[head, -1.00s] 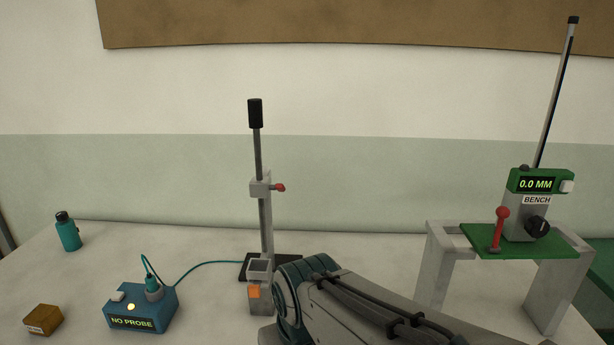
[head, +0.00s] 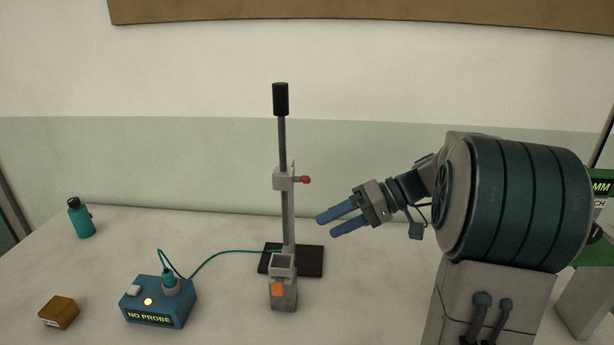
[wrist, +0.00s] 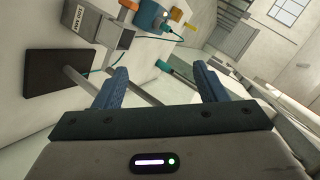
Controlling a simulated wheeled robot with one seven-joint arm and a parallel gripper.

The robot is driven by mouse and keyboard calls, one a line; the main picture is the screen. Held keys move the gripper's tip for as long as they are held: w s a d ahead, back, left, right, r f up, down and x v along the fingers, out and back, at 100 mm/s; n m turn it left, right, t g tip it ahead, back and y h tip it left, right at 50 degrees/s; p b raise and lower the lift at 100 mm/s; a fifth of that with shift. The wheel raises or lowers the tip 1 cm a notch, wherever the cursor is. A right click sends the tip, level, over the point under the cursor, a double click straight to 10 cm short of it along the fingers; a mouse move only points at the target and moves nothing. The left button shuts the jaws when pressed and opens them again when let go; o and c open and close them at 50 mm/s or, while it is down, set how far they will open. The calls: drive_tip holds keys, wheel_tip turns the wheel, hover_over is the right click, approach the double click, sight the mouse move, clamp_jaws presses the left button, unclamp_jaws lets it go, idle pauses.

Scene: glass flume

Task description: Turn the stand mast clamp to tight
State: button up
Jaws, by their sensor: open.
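The stand has a grey upright mast (head: 288,215) with a black top, rising from a black base plate (head: 312,262). A grey clamp (head: 283,180) sits partway up the mast, with a small red knob (head: 305,180) pointing right. My gripper (head: 327,227) is open, with blue fingers pointing left, to the right of the mast and lower in the picture than the knob. I see nothing between the fingers in the head view. In the wrist view my gripper (wrist: 160,72) is also open, with the base plate (wrist: 55,72) at left. I cannot make out the red knob there.
A grey holder (head: 284,295) with an orange patch stands in front of the mast. A blue box (head: 160,300) reading NO PROBE has a teal cable running toward the stand. A brown block (head: 59,313) and a teal bottle (head: 82,218) are at left. My arm hides much of the green bench instrument.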

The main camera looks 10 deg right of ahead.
drive_tip(key=w+d+r+n+t+y, duration=0.2)
drive_tip(key=w+d+y, duration=0.1)
drive_tip(key=d, duration=0.3)
drive_tip(key=w+d+r+n+t+y, duration=0.1)
drive_tip(key=w+d+r+t+y, duration=0.1)
drive_tip(key=d, duration=0.3)
drive_tip(key=p, duration=0.4)
approach(302, 180)
drive_tip(key=w+a, duration=0.4)
drive_tip(key=a, duration=0.1)
drive_tip(key=shift+w+a+f, duration=0.2)
drive_tip(key=shift+a+f, duration=0.3)
drive_tip(key=c, duration=1)
